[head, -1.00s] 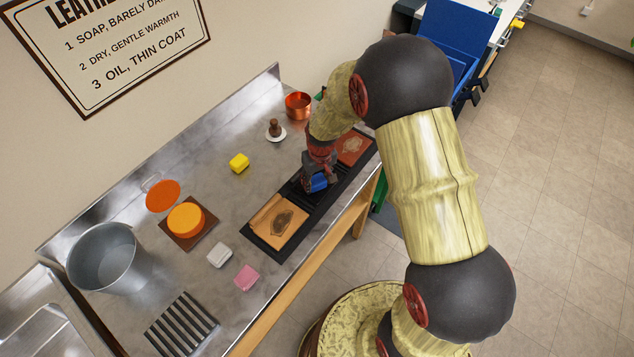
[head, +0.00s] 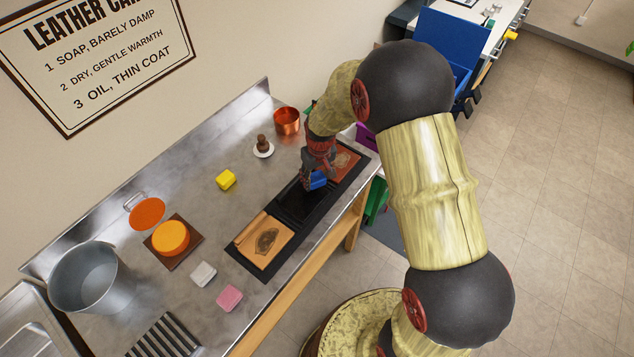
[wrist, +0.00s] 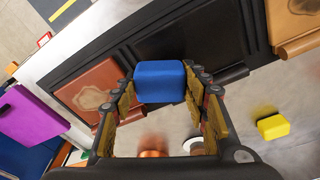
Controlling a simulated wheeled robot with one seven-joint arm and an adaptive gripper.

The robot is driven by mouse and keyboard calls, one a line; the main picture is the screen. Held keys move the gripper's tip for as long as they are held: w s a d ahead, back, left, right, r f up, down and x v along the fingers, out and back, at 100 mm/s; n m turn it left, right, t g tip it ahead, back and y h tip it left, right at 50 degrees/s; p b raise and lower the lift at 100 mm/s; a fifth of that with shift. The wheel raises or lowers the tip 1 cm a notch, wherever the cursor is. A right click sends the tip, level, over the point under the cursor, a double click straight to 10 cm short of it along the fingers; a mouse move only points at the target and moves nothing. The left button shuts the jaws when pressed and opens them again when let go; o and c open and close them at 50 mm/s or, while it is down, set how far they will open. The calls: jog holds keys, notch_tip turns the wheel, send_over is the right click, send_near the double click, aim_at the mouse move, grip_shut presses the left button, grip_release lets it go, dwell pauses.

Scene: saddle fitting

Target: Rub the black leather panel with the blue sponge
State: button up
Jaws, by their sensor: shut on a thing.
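My gripper (wrist: 160,95) is shut on the blue sponge (wrist: 160,82), which sits between the fingers in the wrist view. In the head view the sponge (head: 317,181) shows just below my gripper (head: 316,172). The black leather panel (wrist: 215,48) lies in the middle of a long dark tray, between two brown panels. In the head view the black panel (head: 291,208) is partly hidden by my gripper. The sponge is over the end of the black panel towards the reddish-brown panel (wrist: 92,90). I cannot tell whether it touches.
The tan panel (head: 265,239) lies at the tray's other end. Behind are a yellow sponge (head: 226,180), a brown knob on a white dish (head: 263,148) and a copper pot (head: 286,121). White (head: 203,273) and pink (head: 229,298) blocks lie at the left. Bare steel counter lies between.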

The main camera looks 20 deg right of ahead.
jog(key=shift+d+r+p, duration=0.1)
jog(key=shift+r+p, duration=0.35)
jog(key=shift+r, duration=0.3)
jog(key=shift+r+p, duration=1)
jog(key=shift+r, duration=0.8)
